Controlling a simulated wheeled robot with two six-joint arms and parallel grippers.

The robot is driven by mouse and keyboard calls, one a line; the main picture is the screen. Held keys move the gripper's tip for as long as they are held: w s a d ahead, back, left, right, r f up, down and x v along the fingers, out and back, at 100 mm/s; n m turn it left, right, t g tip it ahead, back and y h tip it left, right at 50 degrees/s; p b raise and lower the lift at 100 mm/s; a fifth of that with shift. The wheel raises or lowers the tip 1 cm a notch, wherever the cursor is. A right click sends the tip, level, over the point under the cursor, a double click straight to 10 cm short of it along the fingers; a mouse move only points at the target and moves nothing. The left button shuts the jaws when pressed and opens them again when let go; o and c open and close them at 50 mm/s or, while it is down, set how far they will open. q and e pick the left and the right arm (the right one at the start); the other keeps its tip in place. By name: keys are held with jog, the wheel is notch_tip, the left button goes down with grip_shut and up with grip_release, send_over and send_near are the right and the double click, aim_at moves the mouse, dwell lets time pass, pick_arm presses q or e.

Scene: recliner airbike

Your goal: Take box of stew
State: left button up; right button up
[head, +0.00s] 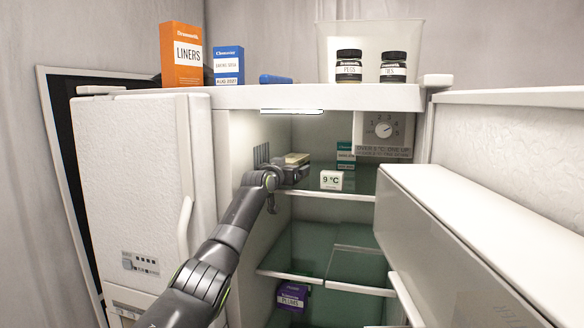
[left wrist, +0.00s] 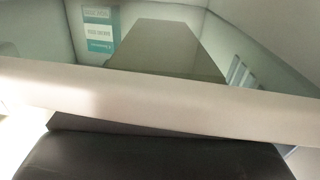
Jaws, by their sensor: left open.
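My left gripper (head: 296,174) is inside the open fridge, near the upper glass shelf (head: 350,178); it is open. A box with a pale tan top (head: 297,158) shows just behind and above the gripper; its label is hidden and contact cannot be told. A teal box with a white label (head: 345,151) stands farther back to its right. In the left wrist view, a teal labelled shape (left wrist: 98,38) and a dull brown-grey block (left wrist: 165,50) show beyond the white shelf edge (left wrist: 160,100). I cannot read which box is stew. My right gripper is out of view.
The fridge door (head: 465,245) stands open at the right. Liners (head: 181,54), a blue box (head: 228,66) and jars (head: 349,66) are on top.

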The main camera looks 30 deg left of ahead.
pick_arm(q)
jog(key=shift+c, duration=0.3)
jog(key=c, duration=1.2)
jog(key=shift+r, duration=0.1)
jog(key=shift+c, duration=0.7)
jog(key=shift+r, duration=0.15)
